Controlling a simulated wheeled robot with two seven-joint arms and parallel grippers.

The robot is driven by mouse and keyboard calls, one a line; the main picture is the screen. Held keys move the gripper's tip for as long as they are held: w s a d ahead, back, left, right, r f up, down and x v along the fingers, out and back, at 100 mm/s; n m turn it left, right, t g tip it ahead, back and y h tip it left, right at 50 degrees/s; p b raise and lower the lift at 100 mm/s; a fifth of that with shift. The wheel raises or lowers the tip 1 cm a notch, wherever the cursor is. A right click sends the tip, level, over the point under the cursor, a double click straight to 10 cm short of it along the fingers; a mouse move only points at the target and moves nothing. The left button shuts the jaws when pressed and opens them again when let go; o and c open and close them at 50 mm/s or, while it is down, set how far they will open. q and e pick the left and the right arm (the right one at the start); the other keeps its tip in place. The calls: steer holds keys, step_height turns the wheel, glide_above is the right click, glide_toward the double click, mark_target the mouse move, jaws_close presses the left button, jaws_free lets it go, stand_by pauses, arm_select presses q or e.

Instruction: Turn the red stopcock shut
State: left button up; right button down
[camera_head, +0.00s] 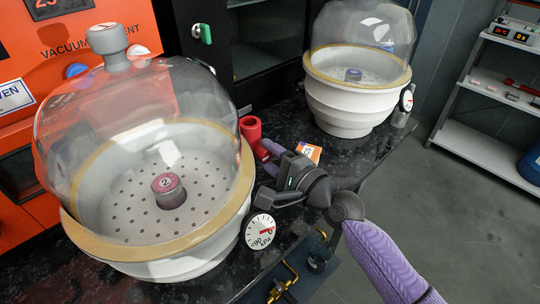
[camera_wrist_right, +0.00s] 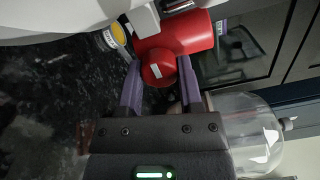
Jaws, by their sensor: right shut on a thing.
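The red stopcock (camera_head: 250,129) stands at the right side of the near white desiccator (camera_head: 230,225), which has a clear dome. My right gripper (camera_head: 268,152) reaches it from the right, with its purple fingers at the stopcock. In the right wrist view the red stopcock (camera_wrist_right: 190,35) has a round red knob with a white mark, and the fingers of my right gripper (camera_wrist_right: 160,76) are shut on it from both sides. The fingers partly hide the stopcock in the head view. My left gripper is not in view.
A round dial gauge (camera_head: 259,231) is on the near desiccator's front right. A second domed desiccator (camera_head: 350,105) stands behind on the dark bench. An orange-and-white box (camera_head: 309,153) lies beside my right gripper. Brass fittings (camera_head: 284,282) are at the bench front. An orange vacuum oven (camera_head: 60,55) is at left.

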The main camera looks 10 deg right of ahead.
steer(key=shift+n, duration=0.3)
stand_by(0.4)
steer(key=shift+c, duration=1.3)
jaws_free()
steer(key=shift+s+d, duration=0.1)
steer(key=shift+s, duration=0.05)
steer(key=v, duration=0.9)
steer(key=shift+s+d, duration=0.2)
steer(key=shift+s, duration=0.05)
